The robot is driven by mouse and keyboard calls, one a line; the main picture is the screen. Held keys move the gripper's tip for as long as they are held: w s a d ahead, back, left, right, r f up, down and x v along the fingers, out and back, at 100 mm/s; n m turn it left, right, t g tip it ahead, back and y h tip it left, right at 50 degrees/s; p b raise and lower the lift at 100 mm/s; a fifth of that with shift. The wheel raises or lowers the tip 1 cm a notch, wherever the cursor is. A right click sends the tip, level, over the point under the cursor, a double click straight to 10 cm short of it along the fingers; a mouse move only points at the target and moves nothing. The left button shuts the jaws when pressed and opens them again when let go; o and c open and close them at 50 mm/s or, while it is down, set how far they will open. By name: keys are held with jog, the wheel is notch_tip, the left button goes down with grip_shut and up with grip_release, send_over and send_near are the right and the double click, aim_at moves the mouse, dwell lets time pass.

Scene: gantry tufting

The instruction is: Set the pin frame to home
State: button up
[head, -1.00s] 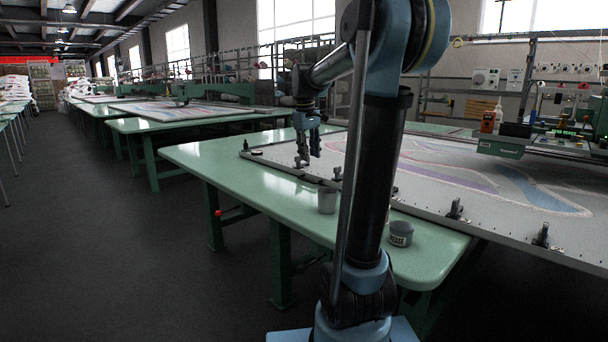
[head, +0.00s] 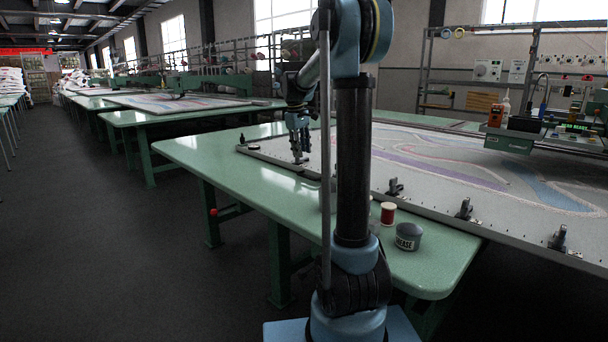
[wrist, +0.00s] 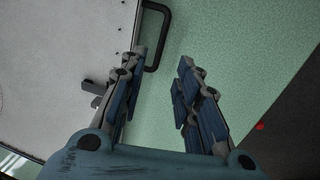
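The pin frame (head: 430,203) is a broad grey frame with dark clamps along its near edge. It carries a pale cloth with purple and blue shapes and lies on a green table (head: 190,150). My gripper (head: 299,158) is at the frame's near left corner, pointing down. In the wrist view my gripper (wrist: 162,57) is open, its two blue-grey fingers apart with nothing held. A black U-shaped handle (wrist: 164,30) on the frame's edge shows just beyond the fingertips, nearer the left one. I cannot tell its depth from the fingers.
A grease tin (head: 408,236) and a red spool (head: 388,212) stand on the table's near edge. A control unit with a lit green display (head: 578,127) is at the right. More green tables (head: 150,117) stand behind on the left. The floor at front left is clear.

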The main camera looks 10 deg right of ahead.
aim_at(305, 171)
jog(key=f, duration=0.3)
jog(key=d+f, duration=0.1)
jog(key=f, duration=0.3)
jog(key=w+f, duration=0.1)
jog(key=f, duration=0.2)
jog(key=shift+d+f, duration=0.3)
jog(key=shift+c, duration=0.6)
grip_shut()
